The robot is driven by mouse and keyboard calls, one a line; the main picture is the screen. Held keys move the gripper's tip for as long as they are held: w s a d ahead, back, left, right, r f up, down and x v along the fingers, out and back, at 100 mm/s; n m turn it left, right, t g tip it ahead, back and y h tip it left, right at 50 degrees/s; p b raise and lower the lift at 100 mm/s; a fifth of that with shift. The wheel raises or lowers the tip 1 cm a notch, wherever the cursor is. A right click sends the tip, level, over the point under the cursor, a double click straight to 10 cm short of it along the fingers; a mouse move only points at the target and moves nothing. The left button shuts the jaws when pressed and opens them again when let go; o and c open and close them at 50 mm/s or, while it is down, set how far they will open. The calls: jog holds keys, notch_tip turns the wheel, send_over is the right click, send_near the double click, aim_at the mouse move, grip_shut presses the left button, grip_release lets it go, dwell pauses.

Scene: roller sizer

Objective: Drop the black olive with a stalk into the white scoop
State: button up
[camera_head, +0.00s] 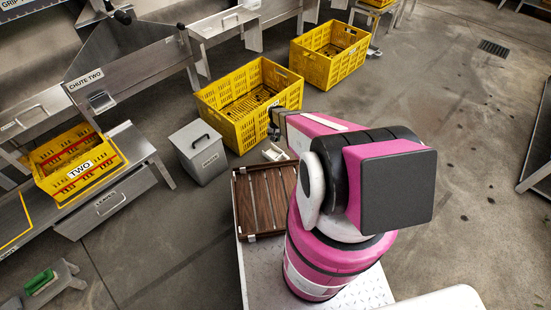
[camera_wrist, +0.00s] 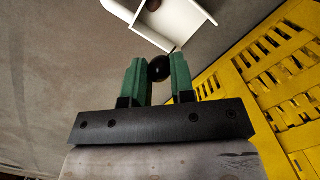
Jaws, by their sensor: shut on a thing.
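My gripper (camera_wrist: 157,78) has two green fingers that are shut on a black olive (camera_wrist: 160,68), seen between the fingertips in the wrist view. The white scoop (camera_wrist: 172,22) lies just beyond the fingertips, at the top of the wrist view and partly cut off by the frame edge. A small dark round thing (camera_wrist: 153,5) shows inside it. In the head view my gripper (camera_head: 274,126) is close above the white scoop (camera_head: 275,152); the olive is too small to tell there.
A yellow crate (camera_head: 245,135) with dark olives stands beside my gripper; its slotted wall (camera_wrist: 275,70) fills the right of the wrist view. A grey lidded bin (camera_head: 200,165) stands left, a slatted brown tray (camera_head: 238,205) nearer me. Another yellow crate (camera_head: 315,68) stands farther back.

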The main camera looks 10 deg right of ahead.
jog(key=shift+f, duration=2.15)
jog(key=o, duration=1)
jog(key=shift+c, duration=0.2)
jog(key=shift+r, duration=0.1)
